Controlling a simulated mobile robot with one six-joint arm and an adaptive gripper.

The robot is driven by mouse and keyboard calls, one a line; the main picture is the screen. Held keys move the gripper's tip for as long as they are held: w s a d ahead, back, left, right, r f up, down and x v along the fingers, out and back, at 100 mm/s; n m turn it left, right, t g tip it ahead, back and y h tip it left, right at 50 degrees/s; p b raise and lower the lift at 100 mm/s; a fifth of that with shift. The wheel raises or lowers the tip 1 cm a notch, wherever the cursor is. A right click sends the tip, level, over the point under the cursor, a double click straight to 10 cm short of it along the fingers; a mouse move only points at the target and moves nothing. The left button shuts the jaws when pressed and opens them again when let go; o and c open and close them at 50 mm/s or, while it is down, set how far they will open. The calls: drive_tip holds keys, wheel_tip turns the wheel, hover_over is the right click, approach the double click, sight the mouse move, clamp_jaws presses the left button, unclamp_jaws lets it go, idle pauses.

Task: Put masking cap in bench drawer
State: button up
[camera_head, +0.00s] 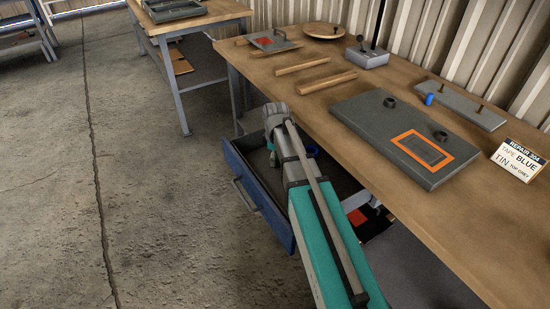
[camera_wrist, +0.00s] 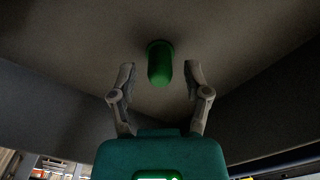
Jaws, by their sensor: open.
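The masking cap, as I take it, is a green round-ended piece (camera_wrist: 160,64) with a wider rim, seen in the wrist view against a dark grey surface that looks like the drawer floor. My gripper (camera_wrist: 159,75) is open, with one finger on each side of the cap and visible gaps between; neither finger touches it. In the head view the bench drawer (camera_head: 258,194) is pulled out below the bench, with a blue front and a dark inside. My arm reaches over it and hides much of the inside, including most of my gripper.
The bench top (camera_head: 225,46) carries a grey panel (camera_head: 360,122) with an orange frame, wooden strips (camera_head: 327,82), a small blue piece (camera_head: 429,99) and a repair sign (camera_head: 519,158). The floor to the left is clear.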

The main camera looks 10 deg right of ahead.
wheel_tip(320, 180, up, 12)
drive_tip(key=p, duration=1.1)
drive_tip(key=shift+f, duration=0.25)
drive_tip(key=shift+s, duration=0.1)
drive_tip(key=s+m, duration=1.1)
drive_tip(key=s, duration=0.5)
drive_tip(key=shift+a, duration=0.35)
idle(0.6)
